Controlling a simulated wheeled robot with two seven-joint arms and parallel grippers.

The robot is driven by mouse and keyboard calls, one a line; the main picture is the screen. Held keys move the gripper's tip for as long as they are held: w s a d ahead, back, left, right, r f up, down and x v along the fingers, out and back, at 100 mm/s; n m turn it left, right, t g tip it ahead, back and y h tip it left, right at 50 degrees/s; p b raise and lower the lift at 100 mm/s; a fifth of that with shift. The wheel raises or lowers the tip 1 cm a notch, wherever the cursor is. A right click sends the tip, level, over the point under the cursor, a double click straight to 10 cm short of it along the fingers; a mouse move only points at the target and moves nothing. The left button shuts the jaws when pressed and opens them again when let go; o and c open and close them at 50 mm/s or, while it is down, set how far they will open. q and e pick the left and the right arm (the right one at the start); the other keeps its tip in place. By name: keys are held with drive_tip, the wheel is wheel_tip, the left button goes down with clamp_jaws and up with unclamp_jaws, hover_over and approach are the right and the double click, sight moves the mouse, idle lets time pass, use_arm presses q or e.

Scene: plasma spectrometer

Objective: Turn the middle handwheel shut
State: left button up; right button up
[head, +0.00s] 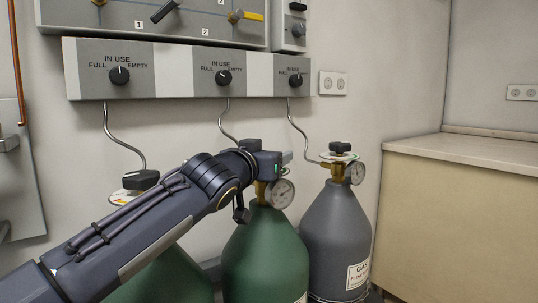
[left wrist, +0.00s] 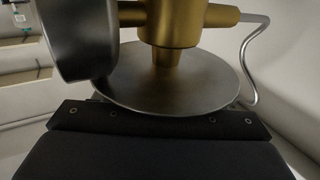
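Three gas bottles stand in a row: a green one at left, the middle green bottle (head: 262,258) and a grey one at right. My left gripper (head: 270,160) is at the top of the middle bottle, over its brass valve (head: 261,192), and hides the middle handwheel. The middle gauge (head: 281,193) shows just below and right of the gripper. In the left wrist view, the brass valve (left wrist: 180,22) and a round disc (left wrist: 172,82) are close against my black gripper body. The fingers and their grip on the handwheel are hidden. My right gripper is out of view.
The left handwheel (head: 141,180) and right handwheel (head: 340,148) stand either side, the left close above my arm. A knob panel (head: 180,80) hangs above, with thin hoses running down to the bottles. A counter (head: 465,158) fills the right.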

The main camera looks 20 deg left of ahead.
use_arm(q)
drive_tip(key=shift+o, duration=0.9)
drive_tip(key=shift+w, duration=0.2)
drive_tip(key=shift+s+f, duration=0.1)
drive_tip(key=shift+s, duration=0.5)
drive_tip(key=s, duration=0.6)
drive_tip(key=shift+s+b, duration=0.3)
drive_tip(key=shift+b, duration=0.15)
drive_tip(key=shift+r, duration=0.25)
